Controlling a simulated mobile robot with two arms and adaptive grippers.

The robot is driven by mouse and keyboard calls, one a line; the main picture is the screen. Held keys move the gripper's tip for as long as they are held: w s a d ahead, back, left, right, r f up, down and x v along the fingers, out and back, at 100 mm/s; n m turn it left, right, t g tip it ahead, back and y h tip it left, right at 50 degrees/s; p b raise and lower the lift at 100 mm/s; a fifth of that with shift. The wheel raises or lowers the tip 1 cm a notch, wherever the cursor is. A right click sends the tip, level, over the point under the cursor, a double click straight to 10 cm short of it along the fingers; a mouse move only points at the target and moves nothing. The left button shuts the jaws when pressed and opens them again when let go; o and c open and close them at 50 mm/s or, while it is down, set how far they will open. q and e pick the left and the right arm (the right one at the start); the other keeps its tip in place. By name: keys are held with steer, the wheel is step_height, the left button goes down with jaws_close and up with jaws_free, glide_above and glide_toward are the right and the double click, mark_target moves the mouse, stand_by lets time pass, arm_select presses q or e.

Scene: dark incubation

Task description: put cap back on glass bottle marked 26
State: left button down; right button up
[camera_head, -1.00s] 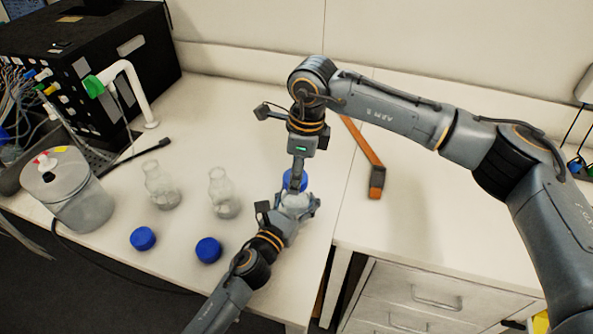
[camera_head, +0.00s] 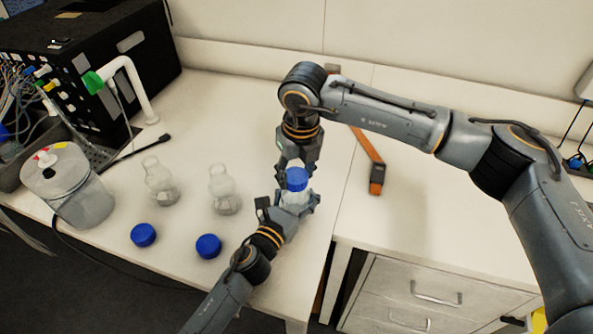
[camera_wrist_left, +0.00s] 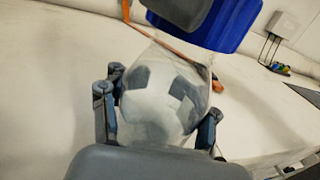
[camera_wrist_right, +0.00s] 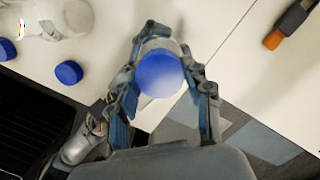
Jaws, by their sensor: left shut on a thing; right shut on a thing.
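A glass bottle (camera_wrist_left: 155,95) stands between the fingers of my left gripper (camera_wrist_left: 158,115), which is shut on its body. A marking on the glass shows in the left wrist view, but I cannot read it. A blue cap (camera_head: 297,179) is at the bottle's mouth and also shows in the right wrist view (camera_wrist_right: 160,74). My right gripper (camera_wrist_right: 165,85) comes from above and is shut on the cap. In the left wrist view the cap (camera_wrist_left: 235,22) sits at the neck, partly hidden by a finger; I cannot tell whether it is threaded on.
Two open glass bottles (camera_head: 160,186) (camera_head: 224,192) stand to the left on the white bench. Two blue caps (camera_head: 143,235) (camera_head: 208,246) lie in front of them. A white-lidded container (camera_head: 75,190) is at far left. An orange-and-black tool (camera_head: 370,165) lies to the right.

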steer(key=m, duration=0.6)
steer(key=shift+a+m+h, duration=0.1)
steer(key=shift+m+h, duration=0.2)
steer(key=shift+m, duration=0.1)
steer(key=m, duration=0.6)
steer(key=shift+m+h, duration=0.3)
steer(key=shift+h, duration=0.1)
steer(key=m, duration=0.7)
steer(key=shift+w+g+h, duration=0.1)
steer(key=shift+g+h, duration=0.2)
steer(key=shift+g, duration=0.1)
steer(key=m, duration=0.4)
steer(key=shift+g, duration=0.3)
steer(key=m, duration=0.3)
steer(key=shift+w+m, duration=0.1)
steer(key=shift+m, duration=0.3)
steer(key=o, duration=0.8)
